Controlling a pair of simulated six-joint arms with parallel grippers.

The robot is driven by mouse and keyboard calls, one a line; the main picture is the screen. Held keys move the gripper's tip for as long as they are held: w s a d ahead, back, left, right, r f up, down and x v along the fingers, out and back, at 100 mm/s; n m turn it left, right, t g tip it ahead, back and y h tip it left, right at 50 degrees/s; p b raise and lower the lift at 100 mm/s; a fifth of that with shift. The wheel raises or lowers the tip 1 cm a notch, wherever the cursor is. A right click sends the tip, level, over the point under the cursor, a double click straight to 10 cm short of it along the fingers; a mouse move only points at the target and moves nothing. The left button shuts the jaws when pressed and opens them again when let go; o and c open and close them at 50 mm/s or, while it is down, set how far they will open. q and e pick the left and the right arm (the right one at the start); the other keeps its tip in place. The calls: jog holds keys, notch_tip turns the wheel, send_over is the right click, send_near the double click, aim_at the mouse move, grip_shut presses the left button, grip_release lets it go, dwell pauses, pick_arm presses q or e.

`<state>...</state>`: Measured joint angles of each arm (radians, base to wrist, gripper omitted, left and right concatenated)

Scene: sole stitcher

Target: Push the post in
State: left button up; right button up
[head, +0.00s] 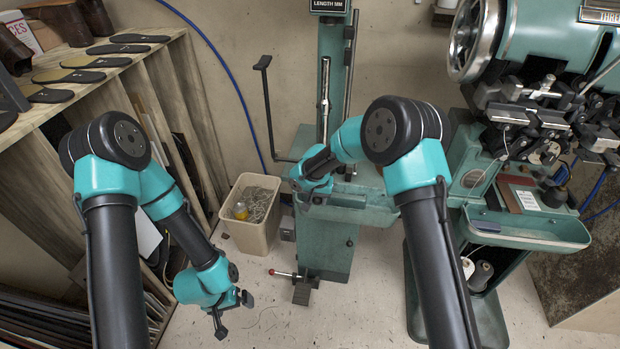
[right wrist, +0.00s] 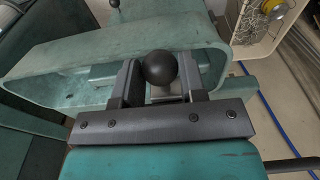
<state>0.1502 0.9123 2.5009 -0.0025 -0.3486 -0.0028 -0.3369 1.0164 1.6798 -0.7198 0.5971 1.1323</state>
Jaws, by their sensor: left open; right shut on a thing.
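A round black knob (right wrist: 160,67) sits between the two fingers of my right gripper (right wrist: 158,85) in the right wrist view, beside the rim of a green tray (right wrist: 50,82). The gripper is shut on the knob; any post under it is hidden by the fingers. In the head view my right gripper (head: 303,200) is at the left end of the green tray (head: 365,205) on the middle machine, and the knob cannot be made out there. My left gripper (head: 234,312) is open and empty, low over the floor at the left.
A beige bin (head: 252,232) with scraps and a yellow item stands left of the green machine column (head: 325,255). A wooden shelf (head: 110,72) with soles is at left, the stitching machine (head: 530,130) at right.

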jog(key=shift+w+d, duration=0.25)
jog(key=shift+w, duration=1)
jog(key=shift+w+d, duration=0.25)
jog(key=shift+w, duration=1)
jog(key=o, duration=1.2)
jog(key=shift+s+a+r, duration=0.1)
jog(key=shift+s+r, duration=0.25)
jog(key=shift+r, duration=0.8)
jog(key=shift+s+a+r, duration=0.1)
jog(key=shift+s+r, duration=0.2)
jog(key=shift+r, duration=0.9)
jog(key=shift+s+r, duration=0.35)
jog(key=shift+r, duration=0.8)
